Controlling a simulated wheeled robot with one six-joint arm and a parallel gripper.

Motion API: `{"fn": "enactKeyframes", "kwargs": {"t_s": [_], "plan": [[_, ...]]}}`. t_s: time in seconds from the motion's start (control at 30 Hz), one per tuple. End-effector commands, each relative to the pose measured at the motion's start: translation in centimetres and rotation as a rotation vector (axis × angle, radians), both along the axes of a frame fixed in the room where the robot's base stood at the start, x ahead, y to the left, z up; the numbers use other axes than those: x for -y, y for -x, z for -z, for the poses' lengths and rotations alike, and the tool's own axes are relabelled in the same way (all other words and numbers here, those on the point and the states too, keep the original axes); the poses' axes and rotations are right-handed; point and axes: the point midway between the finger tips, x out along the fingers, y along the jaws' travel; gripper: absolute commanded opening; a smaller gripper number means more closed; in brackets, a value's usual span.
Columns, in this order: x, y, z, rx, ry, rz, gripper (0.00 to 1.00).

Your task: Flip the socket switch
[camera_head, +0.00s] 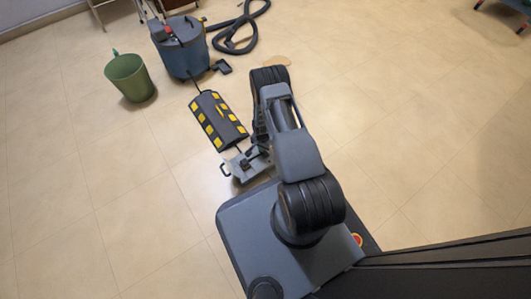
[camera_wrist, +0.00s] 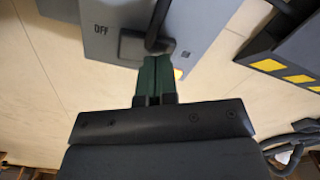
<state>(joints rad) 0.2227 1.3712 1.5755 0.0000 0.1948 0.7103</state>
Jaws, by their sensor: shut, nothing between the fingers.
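The socket box is a light grey box (camera_wrist: 98,18) marked "OFF" at the top of the wrist view. In the head view the box (camera_head: 238,171) sits on the floor beside my base, partly covered by my arm. A dark grey block (camera_wrist: 132,46) with a black bent bar or cable (camera_wrist: 157,22) is on its face; I cannot tell whether this is the switch or a plug. My gripper (camera_wrist: 154,62) is shut and empty, its dark green fingertips close to the block's lower edge. I cannot tell whether they touch it.
A black and yellow striped cable cover (camera_head: 217,121) lies just beyond the box, and its edge (camera_wrist: 285,62) shows in the wrist view. A blue vacuum cleaner (camera_head: 183,52) with a black hose (camera_head: 238,32) and a green bin (camera_head: 129,78) stand farther off.

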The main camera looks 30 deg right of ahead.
Motion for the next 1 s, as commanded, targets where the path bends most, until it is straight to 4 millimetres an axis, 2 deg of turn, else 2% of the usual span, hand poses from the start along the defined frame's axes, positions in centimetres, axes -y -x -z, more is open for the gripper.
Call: {"fn": "enactKeyframes", "kwargs": {"t_s": [0.1, 0.6, 1.0], "plan": [[0.0, 0.0, -1.4, 0.000, 0.000, 0.000, 0.00], [0.0, 0.0, -5.5, 0.000, 0.000, 0.000, 0.00], [0.0, 0.0, -5.7, 0.000, 0.000, 0.000, 0.00]]}}
